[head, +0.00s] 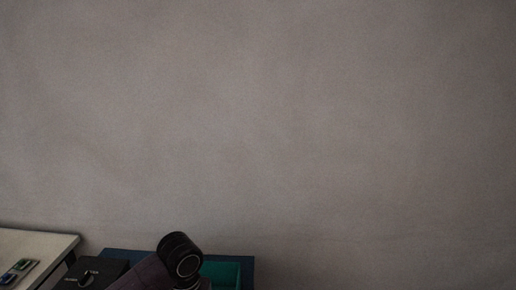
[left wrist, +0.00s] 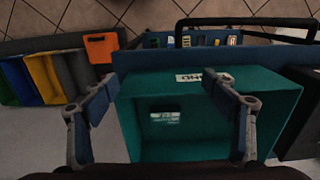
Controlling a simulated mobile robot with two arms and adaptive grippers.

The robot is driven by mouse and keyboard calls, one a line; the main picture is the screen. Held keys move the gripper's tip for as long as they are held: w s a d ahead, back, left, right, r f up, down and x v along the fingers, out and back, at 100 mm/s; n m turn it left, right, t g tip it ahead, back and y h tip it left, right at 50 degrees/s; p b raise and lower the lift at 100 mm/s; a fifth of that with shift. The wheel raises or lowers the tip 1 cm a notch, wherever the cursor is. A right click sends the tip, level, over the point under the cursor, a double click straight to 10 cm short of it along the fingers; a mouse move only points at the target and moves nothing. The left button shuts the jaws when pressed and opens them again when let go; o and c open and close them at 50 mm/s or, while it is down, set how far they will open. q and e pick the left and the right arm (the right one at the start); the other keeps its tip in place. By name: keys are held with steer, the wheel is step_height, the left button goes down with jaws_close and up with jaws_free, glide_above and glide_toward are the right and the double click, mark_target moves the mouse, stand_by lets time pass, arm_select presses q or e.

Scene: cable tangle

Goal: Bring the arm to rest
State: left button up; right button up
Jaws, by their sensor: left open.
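My left gripper (left wrist: 160,80) is open and empty in the left wrist view, its two fingers wide apart. It is over a teal bin (left wrist: 265,95), with a finger toward each side of the bin's front part. A white label (left wrist: 190,78) shows on the bin's rim and a small white label or card (left wrist: 165,117) shows inside it. How high the fingers are above the bin I cannot tell. In the head view a dark joint of my arm shows at the bottom, in front of the teal bin (head: 226,270); no gripper shows there. My right gripper is in neither view.
Coloured bins, among them a yellow one (left wrist: 40,75) and an orange one (left wrist: 101,47), stand at the left of the wrist view. A blue tray with several small items lies behind. A pale table (head: 40,243) and a black box (head: 95,272) are at the head view's lower left.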

arm_select(q)
steer(key=s+d+f+m+t+h, duration=0.2)
steer(key=s+d+f+h, duration=0.1)
steer(key=s+d+f, duration=0.6)
steer(key=s+a+t+y, duration=0.2)
steer(key=s+a+y, duration=0.1)
steer(key=s+a, duration=1.1)
step_height(320, 180, down, 28)
steer(key=s+g, duration=0.2)
steer(key=s+a+f, duration=0.1)
steer(key=s+f, duration=0.7)
steer(key=s+a+f+g+b, duration=0.1)
steer(key=s+a+f, duration=0.1)
steer(key=s+f, duration=0.6)
steer(key=shift+s+a+b, duration=0.3)
steer(key=shift+s, duration=0.2)
